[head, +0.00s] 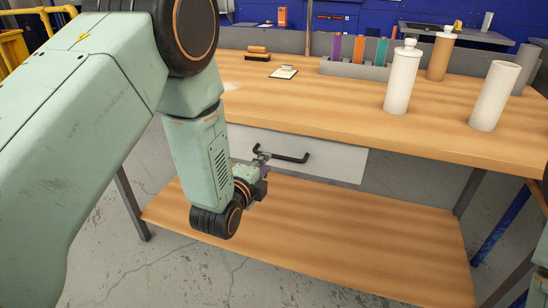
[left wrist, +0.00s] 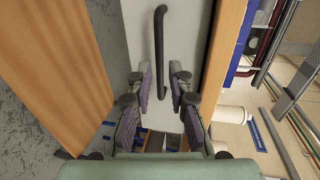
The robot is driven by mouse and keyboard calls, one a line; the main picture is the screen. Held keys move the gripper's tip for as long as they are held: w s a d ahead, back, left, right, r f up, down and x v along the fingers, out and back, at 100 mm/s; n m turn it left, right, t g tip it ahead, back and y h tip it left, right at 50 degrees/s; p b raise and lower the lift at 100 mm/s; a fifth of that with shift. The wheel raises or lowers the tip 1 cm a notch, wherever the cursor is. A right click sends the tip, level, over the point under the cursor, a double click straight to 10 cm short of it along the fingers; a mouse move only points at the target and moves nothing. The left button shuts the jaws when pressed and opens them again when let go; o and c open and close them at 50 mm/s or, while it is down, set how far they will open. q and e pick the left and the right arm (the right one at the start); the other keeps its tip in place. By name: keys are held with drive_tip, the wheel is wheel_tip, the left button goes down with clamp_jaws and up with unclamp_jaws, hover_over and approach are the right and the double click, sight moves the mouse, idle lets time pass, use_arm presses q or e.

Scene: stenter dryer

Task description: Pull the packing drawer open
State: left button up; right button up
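The packing drawer shows as a pale front panel (head: 338,160) under the wooden tabletop and looks closed. A black bar handle (head: 290,157) runs across it. My left gripper (head: 263,161) is at the handle's left end. In the left wrist view the drawer front (left wrist: 136,25) fills the middle, and the handle (left wrist: 159,40) runs down the picture. Its lower end lies in line with the gap between my left gripper's fingers (left wrist: 162,74). The fingers are apart, with space on both sides of the bar. I cannot tell whether either touches it. My right gripper is out of view.
The wooden tabletop (head: 330,108) overhangs the drawer, with a lower wooden shelf (head: 330,245) beneath. The lower shelf looks bare.

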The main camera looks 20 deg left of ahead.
use_arm(q)
drive_tip(key=b+x, duration=0.2)
drive_tip(key=x, duration=0.5)
clamp_jaws()
idle(0.7)
